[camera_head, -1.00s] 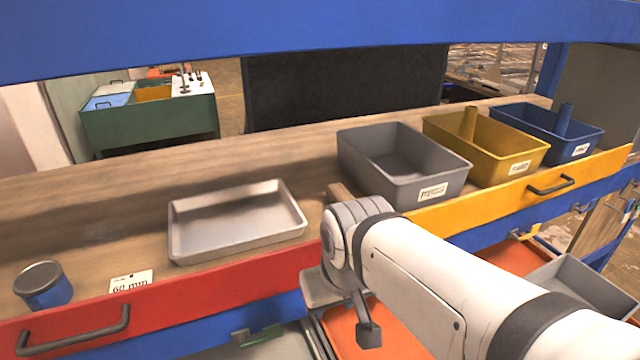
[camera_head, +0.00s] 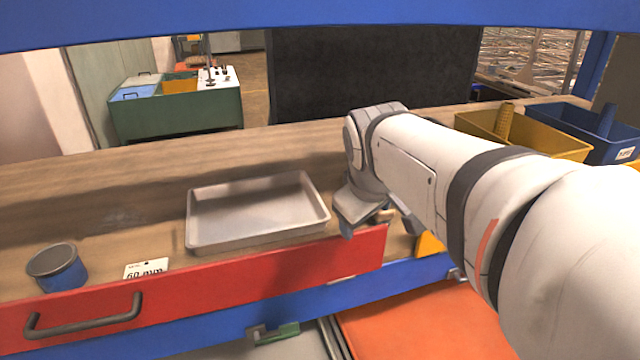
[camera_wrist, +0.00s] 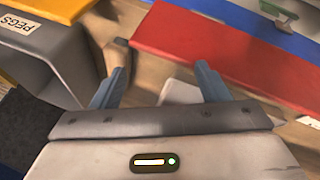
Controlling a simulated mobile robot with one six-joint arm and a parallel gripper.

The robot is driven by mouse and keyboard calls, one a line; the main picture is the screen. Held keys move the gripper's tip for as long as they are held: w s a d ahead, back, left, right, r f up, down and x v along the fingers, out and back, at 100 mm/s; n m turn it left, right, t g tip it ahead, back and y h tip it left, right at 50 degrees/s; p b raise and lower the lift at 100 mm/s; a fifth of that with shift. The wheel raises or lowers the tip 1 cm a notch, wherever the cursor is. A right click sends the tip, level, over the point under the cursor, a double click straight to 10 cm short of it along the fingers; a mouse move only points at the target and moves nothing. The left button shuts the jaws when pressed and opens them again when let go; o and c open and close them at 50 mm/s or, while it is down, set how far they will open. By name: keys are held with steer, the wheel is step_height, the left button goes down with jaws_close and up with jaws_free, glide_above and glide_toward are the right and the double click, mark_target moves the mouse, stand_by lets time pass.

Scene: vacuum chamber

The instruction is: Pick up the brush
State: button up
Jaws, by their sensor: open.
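I cannot make out the brush for certain. A small tan wooden piece (camera_head: 381,217) shows beside my gripper in the head view, mostly hidden by it, and I cannot tell if it is the brush. My gripper (camera_head: 362,215) is at the right end of the metal tray, above the red front. In the wrist view, my gripper (camera_wrist: 161,68) has its two blue-grey fingers wide apart. A pale surface (camera_wrist: 180,92) shows between the fingers, with nothing clearly held.
The metal tray (camera_head: 255,238) lies on the wooden surface behind the red front (camera_head: 240,283). A blue can (camera_head: 66,277) stands at the left. The grey PEGS bin (camera_wrist: 45,60), yellow bin (camera_head: 480,122) and blue bin (camera_head: 600,146) are nearby.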

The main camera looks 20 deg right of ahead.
steer(key=m+y+b, duration=0.1)
steer(key=m, duration=0.1)
glide_toward(381, 217)
steer(key=w+a, duration=0.2)
steer(key=a, duration=0.1)
steer(key=shift+m+y, duration=0.6)
steer(key=shift+m, duration=0.3)
steer(key=w+d, duration=0.1)
steer(key=w, duration=0.1)
steer(key=w+d+f, duration=0.1)
steer(key=w+d, duration=0.1)
steer(key=w+d+b, duration=0.1)
steer(key=w+d, duration=0.1)
steer(key=shift+w+f, duration=0.15)
steer(key=shift+f, duration=0.1)
steer(key=shift+w+d+f, duration=0.15)
steer(key=shift+w+f, duration=0.05)
steer(key=shift+f, duration=0.05)
steer(key=p+x, duration=0.1)
steer(key=x, duration=0.6)
steer(key=shift+f+p, duration=0.15)
steer(key=shift+p, duration=0.15)
steer(key=c, duration=1.1)
